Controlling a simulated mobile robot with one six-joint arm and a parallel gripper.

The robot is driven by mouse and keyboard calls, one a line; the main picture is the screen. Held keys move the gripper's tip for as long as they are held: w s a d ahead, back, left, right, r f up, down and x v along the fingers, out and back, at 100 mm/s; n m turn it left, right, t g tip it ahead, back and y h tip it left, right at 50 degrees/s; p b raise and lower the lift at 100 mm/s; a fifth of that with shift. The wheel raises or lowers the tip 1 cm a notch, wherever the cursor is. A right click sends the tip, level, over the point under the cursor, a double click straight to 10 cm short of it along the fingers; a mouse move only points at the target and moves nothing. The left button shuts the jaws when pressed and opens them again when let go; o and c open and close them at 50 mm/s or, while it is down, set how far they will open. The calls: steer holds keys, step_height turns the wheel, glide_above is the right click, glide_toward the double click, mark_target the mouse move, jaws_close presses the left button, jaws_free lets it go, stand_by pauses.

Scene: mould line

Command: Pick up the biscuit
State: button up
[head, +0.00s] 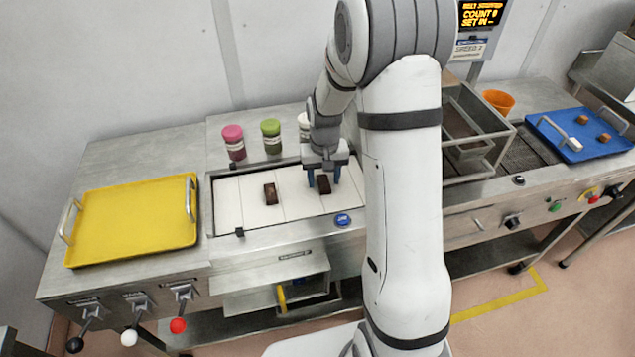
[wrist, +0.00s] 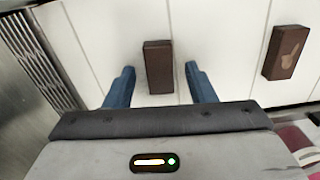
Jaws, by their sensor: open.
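A dark brown rectangular block, which looks like the biscuit (wrist: 159,67), lies on the white slatted belt. It also shows in the head view (head: 323,184). My gripper (head: 322,183) is open above the belt, with its blue fingers on either side of this block. In the wrist view the fingers (wrist: 159,85) stand apart from it, with a gap on each side. A second brown block (wrist: 285,52) with a lighter mark on top lies on the belt, and in the head view it is left of my gripper (head: 270,194).
A yellow tray (head: 135,222) lies on the bench at left. Pink (head: 233,142), green (head: 271,136) and white-topped jars stand behind the belt. A blue tray (head: 578,152) with several pieces and an orange cup (head: 498,101) are at right. My arm hides part of the belt's right end.

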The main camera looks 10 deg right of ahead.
steer(key=shift+f, duration=0.25)
steer(key=shift+c, duration=0.4)
steer(key=c, duration=1)
